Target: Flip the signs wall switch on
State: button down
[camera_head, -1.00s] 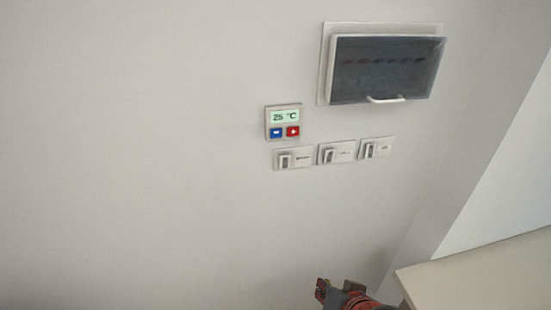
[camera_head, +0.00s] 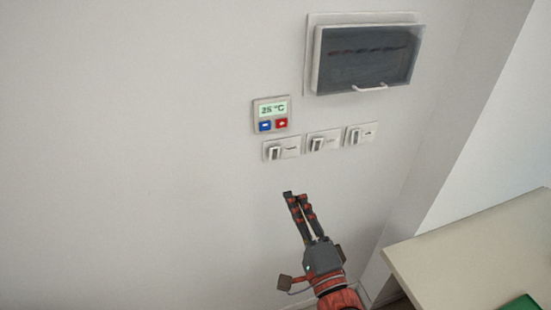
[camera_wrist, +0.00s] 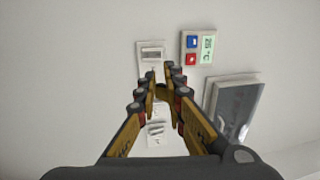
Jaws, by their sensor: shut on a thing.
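Three white wall switches sit in a row on the wall: a left switch (camera_head: 281,149), a middle switch (camera_head: 323,141) and a right switch (camera_head: 360,133). Their labels are too small to read, so I cannot tell which is the signs switch. My gripper (camera_head: 296,195) points up, below the left switch and apart from it in the picture. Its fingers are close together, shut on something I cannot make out. In the wrist view, the left switch (camera_wrist: 151,55) shows beyond the fingertips; the fingers partly hide the other switches.
A thermostat (camera_head: 271,115) with a 25 °C display and blue and red buttons is just above the left switch. A breaker box (camera_head: 364,56) with a dark cover and handle is above the others. A counter (camera_head: 470,250) stands at the lower right. The wall left of the switches is bare.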

aim_at(273, 150)
dwell(0.4)
jog(key=b+x, duration=0.1)
jog(key=x, duration=1.3)
jog(key=shift+w+a+r+g+p, duration=0.1)
jog(key=shift+w+r+g+p, duration=0.3)
jog(key=shift+p, duration=0.45)
jog(key=shift+s+f, duration=0.1)
jog(key=shift+f, duration=0.1)
jog(key=shift+s+f+b, duration=0.1)
jog(key=shift+s+b, duration=0.05)
jog(key=shift+b, duration=0.25)
